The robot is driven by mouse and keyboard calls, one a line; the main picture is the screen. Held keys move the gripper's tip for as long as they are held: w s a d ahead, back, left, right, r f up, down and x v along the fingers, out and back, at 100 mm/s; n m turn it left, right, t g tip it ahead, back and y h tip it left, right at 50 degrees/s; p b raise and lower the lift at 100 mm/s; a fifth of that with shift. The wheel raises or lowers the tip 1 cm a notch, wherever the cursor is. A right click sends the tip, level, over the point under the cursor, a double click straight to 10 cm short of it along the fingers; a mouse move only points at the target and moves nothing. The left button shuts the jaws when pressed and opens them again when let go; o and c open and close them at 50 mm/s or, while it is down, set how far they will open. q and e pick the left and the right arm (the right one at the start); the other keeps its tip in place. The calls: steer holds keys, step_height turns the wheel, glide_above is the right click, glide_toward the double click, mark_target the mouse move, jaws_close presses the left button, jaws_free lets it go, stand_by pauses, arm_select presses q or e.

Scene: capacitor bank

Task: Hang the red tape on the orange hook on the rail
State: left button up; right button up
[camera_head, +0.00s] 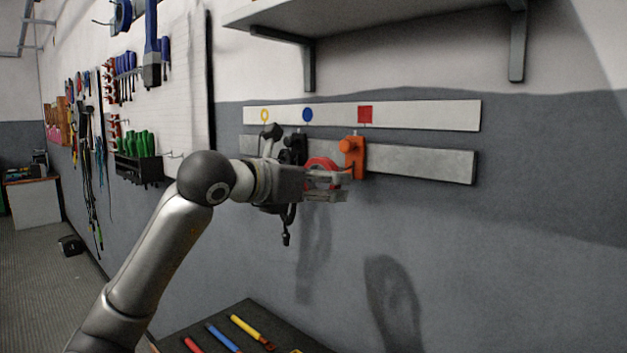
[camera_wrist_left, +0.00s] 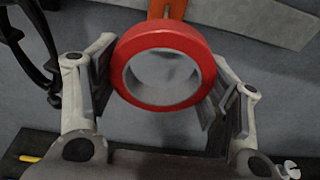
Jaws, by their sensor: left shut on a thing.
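The red tape (camera_wrist_left: 203,47) is a ring with a pale inner core, held between the fingers of my left gripper (camera_wrist_left: 163,95) in the left wrist view. In the head view the red tape (camera_head: 320,164) shows above my left gripper (camera_head: 335,188), which is partly in front of it. The orange hook (camera_head: 352,152) is mounted on the grey rail (camera_head: 430,164), just right of the tape. In the wrist view the orange hook (camera_wrist_left: 167,8) is behind the top of the tape. I cannot tell whether they touch. My right gripper is not in view.
A black hook (camera_head: 294,148) and another dark hook (camera_head: 271,135) are on the rail to the left. A marker strip (camera_head: 420,115) with coloured symbols is above, under a shelf (camera_head: 400,12). A dark table (camera_head: 250,312) with coloured-handled tools stands below.

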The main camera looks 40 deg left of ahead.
arm_select(q)
steer(key=p+x, duration=0.2)
steer(key=x, duration=0.5)
stand_by(0.7)
steer(key=shift+f, duration=0.2)
stand_by(0.3)
steer(key=o, duration=1.1)
steer(key=shift+w, duration=0.1)
steer(key=shift+r, duration=0.1)
steer(key=v, duration=1.2)
